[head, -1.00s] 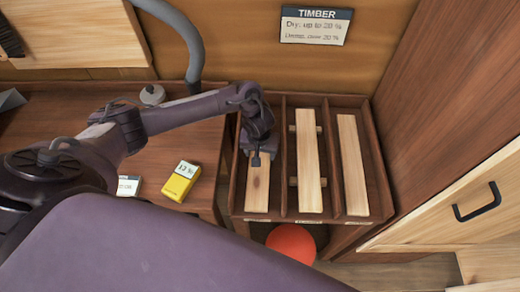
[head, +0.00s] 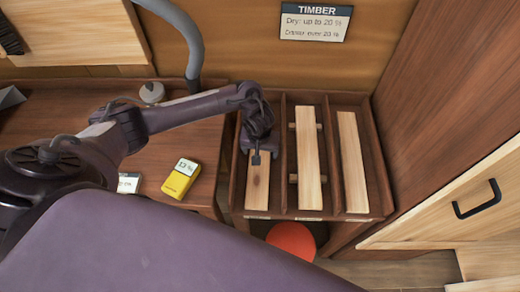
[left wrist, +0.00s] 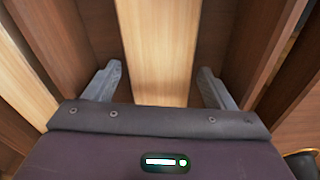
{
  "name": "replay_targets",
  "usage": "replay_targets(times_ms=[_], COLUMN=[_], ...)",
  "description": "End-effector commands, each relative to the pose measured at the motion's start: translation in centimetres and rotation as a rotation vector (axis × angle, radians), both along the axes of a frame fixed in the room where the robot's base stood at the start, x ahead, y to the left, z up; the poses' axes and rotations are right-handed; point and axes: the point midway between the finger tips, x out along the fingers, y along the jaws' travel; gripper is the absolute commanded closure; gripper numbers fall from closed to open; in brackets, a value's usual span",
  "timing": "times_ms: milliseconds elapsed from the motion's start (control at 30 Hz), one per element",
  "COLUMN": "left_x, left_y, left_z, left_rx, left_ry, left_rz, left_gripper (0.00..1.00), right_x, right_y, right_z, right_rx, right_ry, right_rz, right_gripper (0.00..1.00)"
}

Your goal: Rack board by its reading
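The wooden rack (head: 237,190) has three compartments. A pale board (head: 257,192) lies in the left one, partly hidden by my left gripper (head: 256,155). In the left wrist view a board (left wrist: 158,45) lies between the open fingers of this gripper (left wrist: 161,85), with a finger on each side and small gaps showing. The middle compartment holds a board (head: 309,170) over two crosspieces, and the right one holds another board (head: 352,165). A yellow meter (head: 181,180) lies on the bench, its small display seeming to read 13 %. My right gripper is out of view.
A TIMBER sign (head: 316,22) on the back wall reads dry up to 20 %, damp over 20 %. A white card (head: 129,183) lies beside the meter. A red round object (head: 292,238) is below the rack. A drawer front with a black handle (head: 477,199) stands at right.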

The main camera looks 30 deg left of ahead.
Motion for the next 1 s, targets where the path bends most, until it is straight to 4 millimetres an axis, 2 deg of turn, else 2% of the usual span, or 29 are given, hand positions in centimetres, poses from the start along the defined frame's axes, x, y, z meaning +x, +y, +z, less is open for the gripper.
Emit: replay_targets(times_ms=[100, 367, 467, 800, 1000], left_x=[0.0, -0.1, -0.1, -0.7, -0.9], left_y=[0.0, 0.0, -0.1, -0.3, -0.3], left_z=[0.0, 0.2, 1.1, 6.7, 7.8], left_rx=[0.000, 0.000, -0.001, 0.000, 0.000], left_ry=[0.000, 0.001, 0.000, -0.001, 0.000], left_rz=[0.000, -0.001, -0.001, -0.002, 0.000], left_gripper=[0.11, 0.11, 0.11, 0.11, 0.11], right_x=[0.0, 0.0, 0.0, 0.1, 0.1], right_y=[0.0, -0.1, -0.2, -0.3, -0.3], right_z=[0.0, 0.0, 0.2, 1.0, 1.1], right_rx=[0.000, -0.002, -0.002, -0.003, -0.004], right_ry=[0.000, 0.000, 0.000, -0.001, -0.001], right_rz=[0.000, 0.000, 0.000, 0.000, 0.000], right_gripper=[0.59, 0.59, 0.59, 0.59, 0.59])
